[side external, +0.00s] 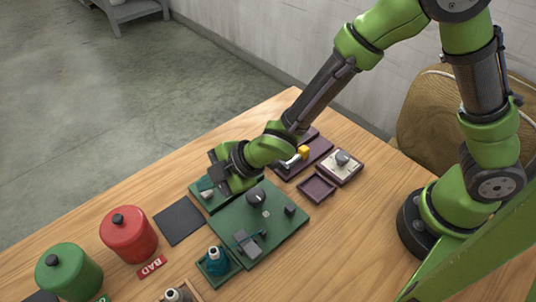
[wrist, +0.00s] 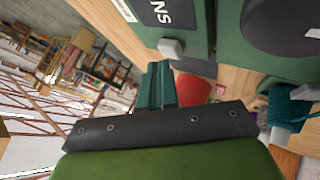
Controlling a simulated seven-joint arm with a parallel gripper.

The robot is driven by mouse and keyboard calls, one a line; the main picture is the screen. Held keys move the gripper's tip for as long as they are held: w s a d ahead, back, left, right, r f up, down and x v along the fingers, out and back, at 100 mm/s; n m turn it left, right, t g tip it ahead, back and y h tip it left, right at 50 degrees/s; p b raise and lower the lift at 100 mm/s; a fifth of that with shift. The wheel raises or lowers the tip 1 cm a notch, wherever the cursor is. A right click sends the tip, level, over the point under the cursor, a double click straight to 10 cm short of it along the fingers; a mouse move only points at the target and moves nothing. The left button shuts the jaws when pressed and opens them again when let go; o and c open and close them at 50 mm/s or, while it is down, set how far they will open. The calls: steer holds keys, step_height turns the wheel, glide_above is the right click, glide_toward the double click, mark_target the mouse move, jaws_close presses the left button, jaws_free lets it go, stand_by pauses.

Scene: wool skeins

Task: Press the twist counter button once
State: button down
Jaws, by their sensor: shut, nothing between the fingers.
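My gripper (side external: 222,172) is over the far-left green board (side external: 200,198), next to the large green board (side external: 262,228). In the wrist view its teal fingers (wrist: 160,82) are together with nothing held between them. A pale grey button-like block (wrist: 171,48) stands out from a green panel just beyond the fingertips, beside a black label with partly cut-off white letters. I cannot tell whether the fingers touch it. It may be the twist counter button, but no label confirms this. In the side view my gripper partly hides that board.
The large board carries a dark knob (side external: 256,196) and a grey clamp-like part (side external: 248,243). A dark mat (side external: 180,220), red canister (side external: 128,235) and green canister (side external: 68,272) stand left. A teal skein (side external: 216,261) sits in front. Purple trays (side external: 317,188) lie behind right.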

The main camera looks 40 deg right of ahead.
mark_target(211, 192)
steer(key=shift+f, duration=0.45)
stand_by(0.5)
stand_by(0.3)
steer(key=shift+r, duration=0.9)
steer(key=shift+r, duration=2.5)
